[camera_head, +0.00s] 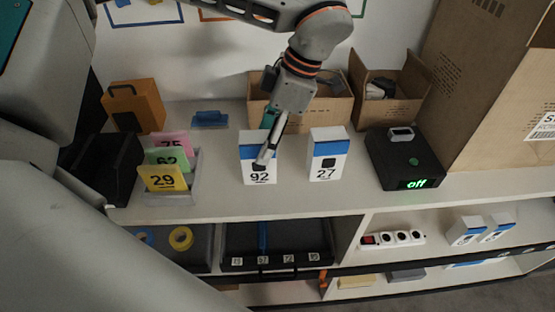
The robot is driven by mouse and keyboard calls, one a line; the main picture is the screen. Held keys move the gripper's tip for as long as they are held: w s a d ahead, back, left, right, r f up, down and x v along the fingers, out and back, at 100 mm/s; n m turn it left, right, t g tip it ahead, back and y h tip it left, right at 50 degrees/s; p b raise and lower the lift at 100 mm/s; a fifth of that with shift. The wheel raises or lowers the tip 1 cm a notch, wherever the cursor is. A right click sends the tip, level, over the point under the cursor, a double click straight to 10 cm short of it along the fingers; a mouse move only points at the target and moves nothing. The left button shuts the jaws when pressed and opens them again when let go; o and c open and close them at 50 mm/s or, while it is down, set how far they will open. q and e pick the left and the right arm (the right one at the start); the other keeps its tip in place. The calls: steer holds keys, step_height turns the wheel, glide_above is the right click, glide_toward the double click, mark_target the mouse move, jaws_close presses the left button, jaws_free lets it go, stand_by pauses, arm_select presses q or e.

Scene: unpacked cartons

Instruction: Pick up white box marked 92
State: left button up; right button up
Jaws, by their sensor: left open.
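The white box marked 92 (257,178) stands upright on the shelf top, with a blue band across its front. My left gripper (266,152) reaches down from above, right in front of or over the box's upper face and hides part of it. Its fingers are open, one dark finger showing near the box's top edge. I cannot tell whether a finger touches the box. My right gripper is not in view.
A similar white box marked 27 (327,160) stands to the right. A black device (403,160) reading "off" is farther right. A holder with numbered cards (166,178) is left. Open cartons (330,108) stand behind. The shelf's front strip (300,200) is clear.

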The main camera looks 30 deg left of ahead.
mark_target(254, 164)
arm_select(q)
steer(key=x, duration=0.3)
steer(key=shift+a+f, duration=0.1)
steer(key=shift+f, duration=0.1)
steer(key=shift+n, duration=0.3)
steer(key=shift+x, duration=2.4)
steer(key=shift+r, duration=0.1)
steer(key=c, duration=1.4)
